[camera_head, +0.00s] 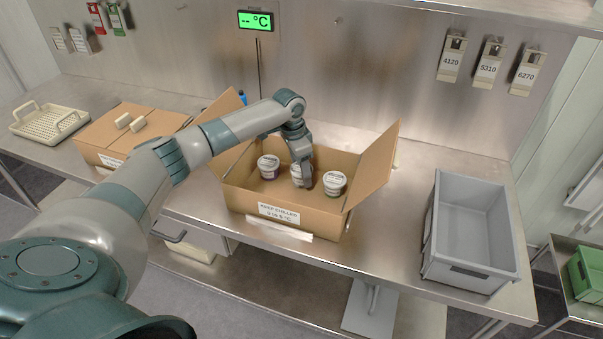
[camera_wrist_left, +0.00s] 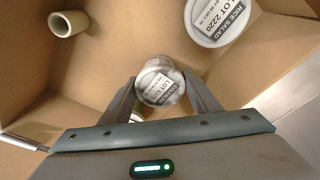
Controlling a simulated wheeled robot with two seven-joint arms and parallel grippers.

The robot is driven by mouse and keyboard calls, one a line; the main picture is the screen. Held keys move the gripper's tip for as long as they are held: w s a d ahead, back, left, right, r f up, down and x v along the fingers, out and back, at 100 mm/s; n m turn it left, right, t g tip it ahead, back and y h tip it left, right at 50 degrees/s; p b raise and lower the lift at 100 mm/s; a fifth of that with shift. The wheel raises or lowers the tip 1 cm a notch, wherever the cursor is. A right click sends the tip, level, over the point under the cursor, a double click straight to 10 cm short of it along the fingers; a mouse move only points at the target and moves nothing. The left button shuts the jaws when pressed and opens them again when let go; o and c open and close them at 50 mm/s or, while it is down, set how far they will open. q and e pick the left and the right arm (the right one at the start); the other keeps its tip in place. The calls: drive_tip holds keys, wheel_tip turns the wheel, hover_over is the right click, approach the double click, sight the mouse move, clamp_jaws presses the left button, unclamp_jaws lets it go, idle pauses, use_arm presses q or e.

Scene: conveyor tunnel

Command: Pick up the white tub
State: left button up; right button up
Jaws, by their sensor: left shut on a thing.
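An open cardboard box (camera_head: 240,202) on the steel bench holds white tubs. One white tub (camera_head: 268,167) stands at the left and another (camera_head: 334,183) at the right. A middle white tub (camera_head: 295,174) is partly hidden by my left gripper (camera_head: 305,178). In the left wrist view the fingers of my left gripper (camera_wrist_left: 160,92) are closed on a round tub with a printed lid (camera_wrist_left: 159,84). A larger tub labelled rice salad (camera_wrist_left: 217,17) is apart from the fingers at the upper right. My right gripper is not in view.
A pale cylinder (camera_wrist_left: 68,23) is at the box's upper left in the wrist view. The box flaps (camera_head: 373,166) stand up around the opening. A grey crate (camera_head: 431,250) is at the right, and a closed carton (camera_head: 90,142) and cream basket (camera_head: 22,128) are at the left.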

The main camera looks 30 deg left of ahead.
use_arm(q)
drive_tip(key=shift+r, duration=0.35)
wheel_tip(320, 180, up, 2)
drive_tip(key=shift+w+r+b, duration=0.1)
drive_tip(key=shift+r+b, duration=0.15)
drive_tip(key=shift+b, duration=0.65)
drive_tip(key=s+d+r+b, duration=0.2)
drive_tip(key=d+r, duration=0.5)
drive_tip(key=d, duration=0.4)
drive_tip(key=shift+s+d+r+b, duration=0.2)
drive_tip(key=shift+s+b, duration=0.2)
drive_tip(key=shift+b, duration=0.3)
drive_tip(key=o, duration=0.5)
drive_tip(key=shift+f, duration=0.1)
drive_tip(key=c, duration=0.9)
drive_tip(key=shift+o, duration=0.2)
